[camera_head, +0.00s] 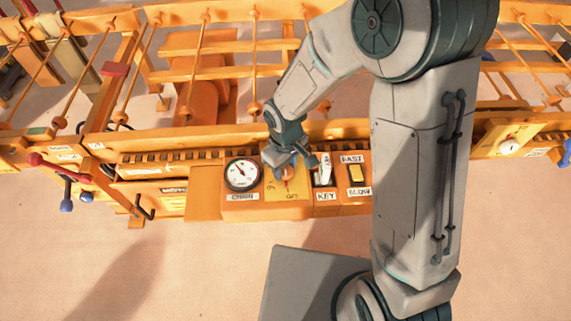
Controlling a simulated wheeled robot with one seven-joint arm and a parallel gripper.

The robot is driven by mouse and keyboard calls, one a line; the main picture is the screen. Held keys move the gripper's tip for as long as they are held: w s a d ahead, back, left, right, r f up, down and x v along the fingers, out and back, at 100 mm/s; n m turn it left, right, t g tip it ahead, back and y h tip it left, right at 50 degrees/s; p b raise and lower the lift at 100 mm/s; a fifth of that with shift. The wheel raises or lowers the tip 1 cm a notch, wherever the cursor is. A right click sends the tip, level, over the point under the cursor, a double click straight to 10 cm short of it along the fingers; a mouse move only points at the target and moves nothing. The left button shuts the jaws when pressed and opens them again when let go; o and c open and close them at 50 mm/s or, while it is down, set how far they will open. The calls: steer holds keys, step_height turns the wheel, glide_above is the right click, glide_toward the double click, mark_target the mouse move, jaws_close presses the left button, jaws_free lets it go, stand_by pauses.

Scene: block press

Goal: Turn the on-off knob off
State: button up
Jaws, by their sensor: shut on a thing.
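The on-off knob (289,174) is a small orange knob on a yellow plate (275,191) on the front panel of the orange press. It is mostly hidden by my gripper. A red mark shows just below it, above the label that reads OFF; another small label lies to the left. My gripper (288,166) comes down from above and is shut on the knob. The knob's exact pointing direction is hard to make out.
A round white gauge (242,174) labelled CHAIN is left of the knob. Red and blue levers (62,172) stick out at the far left. The floor in front is clear.

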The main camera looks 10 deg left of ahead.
mark_target(285, 169)
steer(key=shift+n, duration=0.6)
steer(key=o, duration=1)
steer(key=shift+r, duration=0.15)
step_height(285, 169, up, 14)
steer(key=shift+f+p, duration=0.2)
steer(key=shift+p, duration=1)
steer(key=s+d+r+m+t+p, duration=0.1)
steer(key=s+d+r+m+p, duration=0.1)
steer(key=d+r+m, duration=0.2)
steer(key=s+d+r+m+t+p, duration=0.1)
steer(key=s+d+r+m+p, duration=0.2)
steer(key=d+r, duration=0.4)
steer(key=s+d+r+m+p, duration=0.2)
steer(key=d+r+m, duration=0.3)
steer(key=d, duration=0.6)
steer(key=shift+s+d+r+t+p, duration=0.15)
steer(key=shift+s+r+t+p, duration=0.05)
steer(key=shift+r+p, duration=0.2)
steer(key=shift+s+d+r+t+p, duration=0.15)
steer(key=shift+s+r+t+p, duration=0.1)
steer(key=shift+r, duration=0.2)
